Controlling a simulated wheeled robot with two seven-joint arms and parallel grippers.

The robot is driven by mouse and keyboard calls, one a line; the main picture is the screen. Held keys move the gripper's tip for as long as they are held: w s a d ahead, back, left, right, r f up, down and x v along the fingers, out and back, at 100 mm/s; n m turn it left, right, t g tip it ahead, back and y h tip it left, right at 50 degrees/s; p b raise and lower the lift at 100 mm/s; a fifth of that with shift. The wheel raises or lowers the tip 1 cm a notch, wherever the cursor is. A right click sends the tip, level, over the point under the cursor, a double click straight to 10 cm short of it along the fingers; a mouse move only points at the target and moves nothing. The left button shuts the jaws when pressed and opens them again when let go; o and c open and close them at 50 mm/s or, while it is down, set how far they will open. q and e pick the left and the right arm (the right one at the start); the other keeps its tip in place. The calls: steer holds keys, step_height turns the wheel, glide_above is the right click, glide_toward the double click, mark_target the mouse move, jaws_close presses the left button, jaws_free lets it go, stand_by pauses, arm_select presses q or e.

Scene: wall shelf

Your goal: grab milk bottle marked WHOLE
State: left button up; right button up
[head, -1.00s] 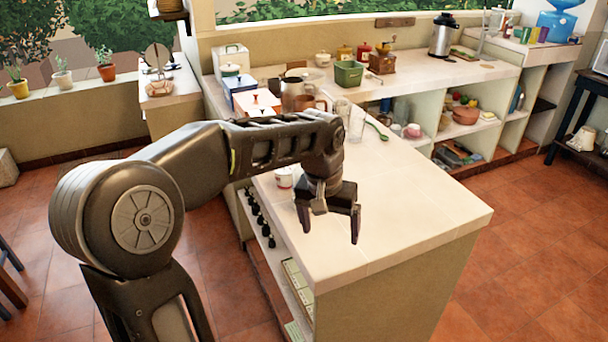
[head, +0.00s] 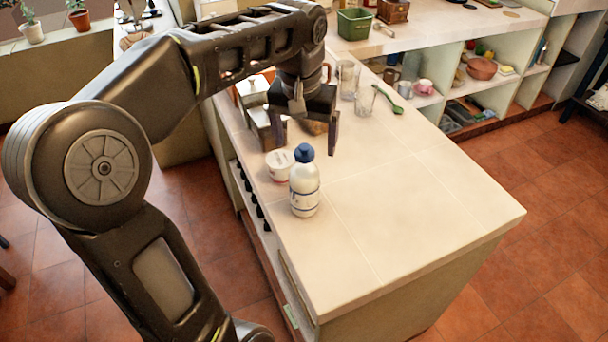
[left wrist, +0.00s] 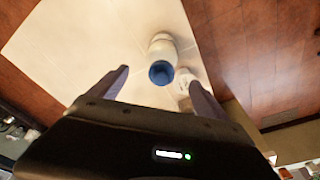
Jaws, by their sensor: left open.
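A white milk bottle (head: 304,186) with a blue cap stands upright near the left edge of the counter. Its label is too small to read. It also shows in the left wrist view (left wrist: 162,52), with its blue cap toward the camera, beyond and between the fingers. My left gripper (head: 306,140) is open and empty. It hangs over the counter, above and behind the bottle in the head view, and apart from it. In the left wrist view its two fingers (left wrist: 158,85) are spread wide. My right gripper is not in view.
A white cup-like container (head: 279,166) stands just behind the bottle. The counter (head: 420,210) right of the bottle is clear.

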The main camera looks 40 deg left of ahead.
mark_target(305, 163)
arm_select(q)
steer(key=shift+s+d+r, duration=0.1)
steer(key=shift+w+f, duration=0.2)
steer(key=shift+f, duration=1.15)
steer(key=shift+w+a+f+p, duration=0.15)
steer(key=shift+f+p, duration=0.15)
steer(key=shift+f, duration=0.55)
steer(key=shift+w+a+f+p, duration=0.1)
steer(key=shift+f+p, duration=0.2)
steer(key=shift+f, duration=0.6)
steer(key=shift+w+a+f+p, duration=0.15)
steer(key=shift+f+p, duration=0.15)
steer(key=shift+f, duration=0.55)
steer(key=shift+s, duration=0.1)
jaws_close()
